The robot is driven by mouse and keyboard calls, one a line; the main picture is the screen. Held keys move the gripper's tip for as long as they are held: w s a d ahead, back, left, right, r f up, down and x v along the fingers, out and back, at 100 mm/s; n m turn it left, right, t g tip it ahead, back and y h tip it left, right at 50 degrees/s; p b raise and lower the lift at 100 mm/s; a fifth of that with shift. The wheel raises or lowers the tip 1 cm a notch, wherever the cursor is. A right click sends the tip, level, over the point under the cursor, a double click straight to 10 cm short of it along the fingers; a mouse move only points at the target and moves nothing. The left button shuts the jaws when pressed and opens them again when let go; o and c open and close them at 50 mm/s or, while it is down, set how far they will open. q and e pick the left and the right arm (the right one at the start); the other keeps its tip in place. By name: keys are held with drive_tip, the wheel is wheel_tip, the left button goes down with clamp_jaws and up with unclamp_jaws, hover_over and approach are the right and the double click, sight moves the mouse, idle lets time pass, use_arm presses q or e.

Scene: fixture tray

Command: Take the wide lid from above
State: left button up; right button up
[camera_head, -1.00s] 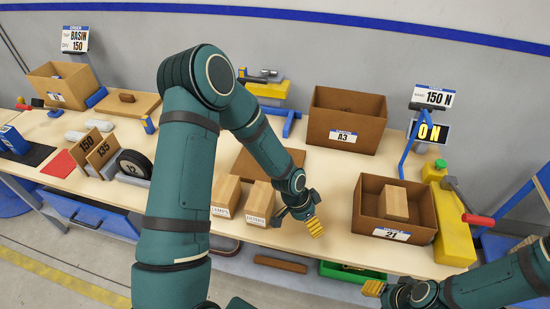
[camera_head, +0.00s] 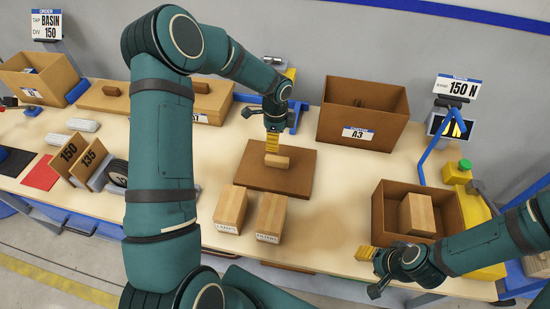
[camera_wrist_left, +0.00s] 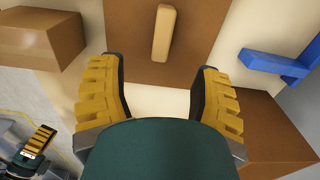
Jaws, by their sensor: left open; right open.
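A flat brown lid (camera_head: 250,181) with a pale bar handle (camera_head: 277,162) lies on the table, behind two wooden blocks. My left gripper (camera_head: 271,146) is over this lid, pointing down near its handle. In the left wrist view my left gripper (camera_wrist_left: 160,78) is open and empty. There the lid (camera_wrist_left: 130,30) and its handle (camera_wrist_left: 163,33) show beyond the fingertips, with the handle roughly centred between them. My right gripper (camera_head: 367,253) is open and empty at the table's front, beside the open box.
Two wooden blocks (camera_head: 230,209) (camera_head: 270,214) stand in front of the lid. A tall open box (camera_head: 391,130) marked A3 stands behind right. An open box (camera_head: 378,212) holding a wooden block (camera_head: 416,214) stands to the right. Another lid with a handle (camera_head: 110,90) lies back left.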

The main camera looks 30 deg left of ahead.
sight(279, 159)
use_arm(q)
wheel_tip(279, 159, down, 8)
drive_tip(key=shift+s+d+f, duration=0.1)
drive_tip(key=shift+d, duration=0.05)
drive_tip(key=shift+w+d+f, duration=0.15)
drive_tip(key=shift+w+f, duration=0.05)
drive_tip(key=shift+f, duration=0.65)
drive_tip(key=shift+w+d+f, duration=0.1)
drive_tip(key=shift+w+f, duration=0.05)
drive_tip(key=shift+f, duration=0.75)
drive_tip(key=shift+w+d+f, duration=0.15)
drive_tip(key=shift+w+f, duration=0.05)
drive_tip(key=shift+f, duration=0.65)
clamp_jaws()
